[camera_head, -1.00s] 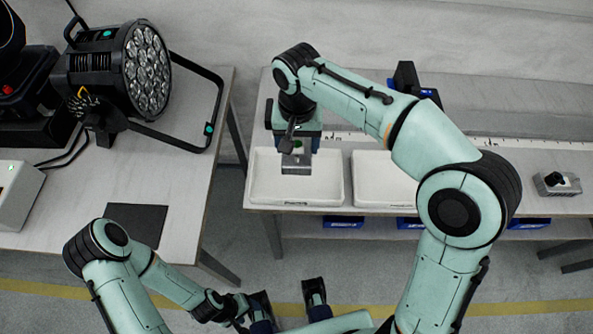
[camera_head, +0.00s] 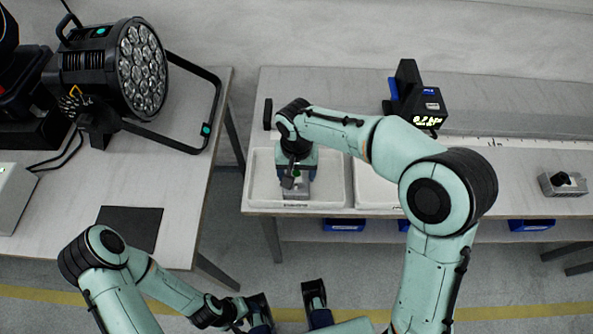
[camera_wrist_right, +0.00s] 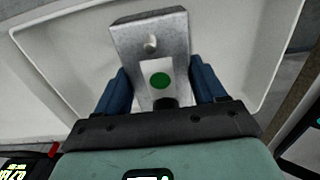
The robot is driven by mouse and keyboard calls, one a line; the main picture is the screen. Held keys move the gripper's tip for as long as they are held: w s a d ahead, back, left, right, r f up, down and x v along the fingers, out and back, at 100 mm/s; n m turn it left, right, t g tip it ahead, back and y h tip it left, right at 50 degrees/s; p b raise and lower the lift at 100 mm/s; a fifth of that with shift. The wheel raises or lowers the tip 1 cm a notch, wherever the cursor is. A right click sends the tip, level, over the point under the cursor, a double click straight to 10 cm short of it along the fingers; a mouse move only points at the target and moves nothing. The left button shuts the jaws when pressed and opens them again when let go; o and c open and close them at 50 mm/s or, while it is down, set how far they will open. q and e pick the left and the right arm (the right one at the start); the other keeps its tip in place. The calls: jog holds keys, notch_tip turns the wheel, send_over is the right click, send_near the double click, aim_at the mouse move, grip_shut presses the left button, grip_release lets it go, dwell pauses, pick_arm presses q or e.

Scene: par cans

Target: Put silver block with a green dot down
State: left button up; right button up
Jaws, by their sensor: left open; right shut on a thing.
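The silver block with a green dot (camera_head: 295,191) is in my right gripper, over the front part of the left white tray (camera_head: 332,192). In the right wrist view the block (camera_wrist_right: 148,38) is a grey metal piece with a small peg and a green dot on a white label. My right gripper (camera_wrist_right: 160,88) is shut on it, one blue finger on each side. I cannot tell whether the block touches the tray floor. My left gripper (camera_head: 288,302) is open and empty, low in the head view, away from the tables.
A second white tray (camera_head: 375,190) stands to the right, partly behind my right arm. A black device with a lit display (camera_head: 415,100) stands behind it. Another silver block (camera_head: 563,184) lies at the far right. A stage light (camera_head: 140,70) stands on the left table (camera_head: 180,185).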

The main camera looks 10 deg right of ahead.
aim_at(297, 174)
jog(key=shift+f, duration=0.1)
jog(key=o, duration=1.5)
notch_tip(297, 174, up, 12)
jog(key=p, duration=0.2)
jog(key=shift+r, duration=0.2)
